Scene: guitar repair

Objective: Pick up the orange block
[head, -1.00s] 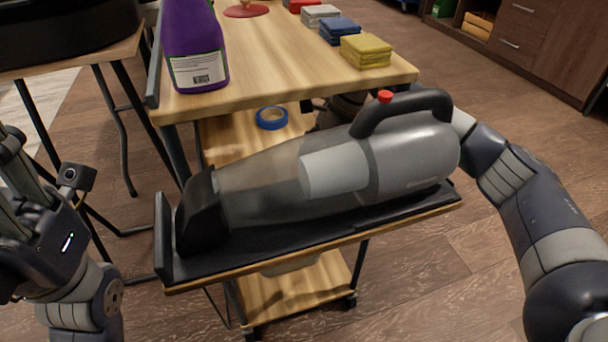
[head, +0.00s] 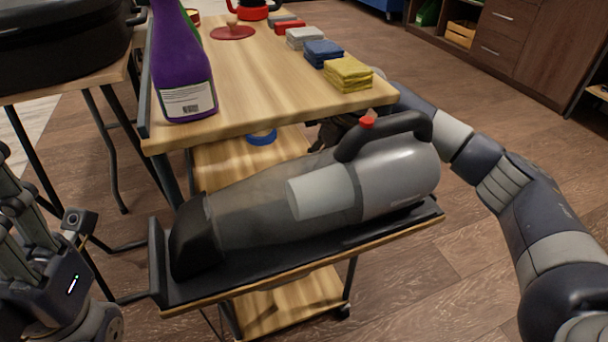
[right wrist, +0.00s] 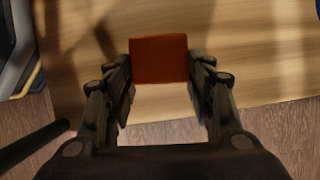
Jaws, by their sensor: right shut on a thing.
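The orange block (right wrist: 158,59) shows in the right wrist view as a dark orange-red square between the fingertips. My right gripper (right wrist: 160,82) is shut on it, one finger at each side. Pale wood lies behind the block; I cannot tell whether the block touches it. In the head view the block is hidden, and only a dark part of my right gripper shows under the tabletop, behind the hand vacuum (head: 400,180). My left gripper (head: 12,190) is at the left edge, partly cut off, away from the cart; its opening is unclear.
The grey vacuum lies on a black tray (head: 300,252) in front. The tabletop (head: 255,95) holds a purple bottle (head: 182,65), yellow cloths (head: 348,73), blue cloths (head: 323,52) and other folded cloths. Blue tape (head: 262,137) lies on the wooden shelf (head: 215,165) below.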

